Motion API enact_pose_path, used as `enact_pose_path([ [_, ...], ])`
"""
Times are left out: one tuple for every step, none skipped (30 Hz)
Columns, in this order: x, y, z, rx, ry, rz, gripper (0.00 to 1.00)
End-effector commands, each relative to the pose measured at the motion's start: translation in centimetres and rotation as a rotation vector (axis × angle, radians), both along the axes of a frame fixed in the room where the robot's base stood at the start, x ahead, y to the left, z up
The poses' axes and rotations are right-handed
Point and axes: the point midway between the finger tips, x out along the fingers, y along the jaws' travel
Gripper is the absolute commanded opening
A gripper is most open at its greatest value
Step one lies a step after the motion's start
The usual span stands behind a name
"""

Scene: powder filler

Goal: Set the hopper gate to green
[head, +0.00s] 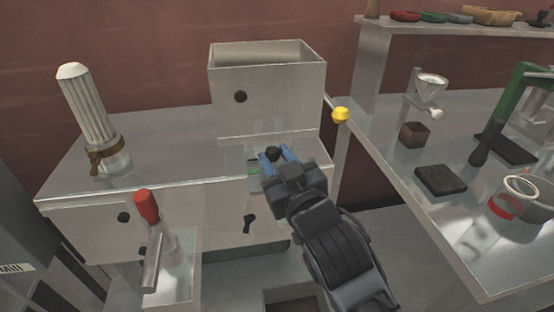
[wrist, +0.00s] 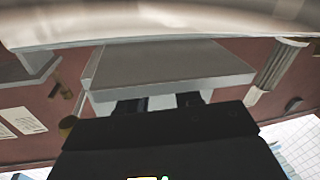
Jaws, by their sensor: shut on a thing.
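The steel hopper (head: 268,100) stands at the back right of the filler body. Below it is the gate area, with a small black knob (head: 271,152) sticking up between the blue fingertips of my gripper (head: 277,156). My gripper is shut on this knob, which I take to be the gate's. A small green mark (head: 253,170) shows just left of the fingers; the rest of the gate and any other marks are hidden by my gripper. In the wrist view, my dark gripper (wrist: 160,103) covers the lower middle and hides the knob.
A yellow-knobbed lever (head: 340,115) sticks out right of the hopper. A ribbed cylinder (head: 88,105) stands on the filler top at left. A red-handled lever (head: 147,207) is at the front left. A side bench (head: 455,225) at right holds several items.

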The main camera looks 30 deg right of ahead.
Motion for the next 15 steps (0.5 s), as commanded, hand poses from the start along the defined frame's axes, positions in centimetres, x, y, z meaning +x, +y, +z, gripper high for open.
enact_pose_path([
  [-0.01,0.01,0.00,0.000,0.000,0.000,0.04],
  [-0.01,0.01,0.00,0.000,0.000,0.000,0.01],
  [-0.01,0.01,0.00,0.000,0.000,0.000,0.00],
  [-0.01,0.01,0.00,0.000,0.000,0.000,0.00],
  [-0.01,0.01,0.00,0.000,0.000,0.000,0.00],
  [-0.01,0.01,0.00,0.000,0.000,0.000,0.00],
  [-0.01,0.01,0.00,0.000,0.000,0.000,0.00],
  [-0.01,0.01,0.00,0.000,0.000,0.000,0.00],
  [-0.01,0.01,0.00,0.000,0.000,0.000,0.00],
  [-0.01,0.01,0.00,0.000,0.000,0.000,0.00],
  [-0.05,0.03,-0.02,0.000,0.000,0.000,0.00],
  [-0.17,0.08,-0.04,0.000,0.001,0.001,0.00],
  [-0.33,0.15,-0.07,0.000,0.001,0.001,0.00],
  [-0.56,0.23,-0.11,0.000,0.001,0.001,0.00],
  [-0.93,0.37,-0.11,0.001,0.001,0.001,0.00],
])
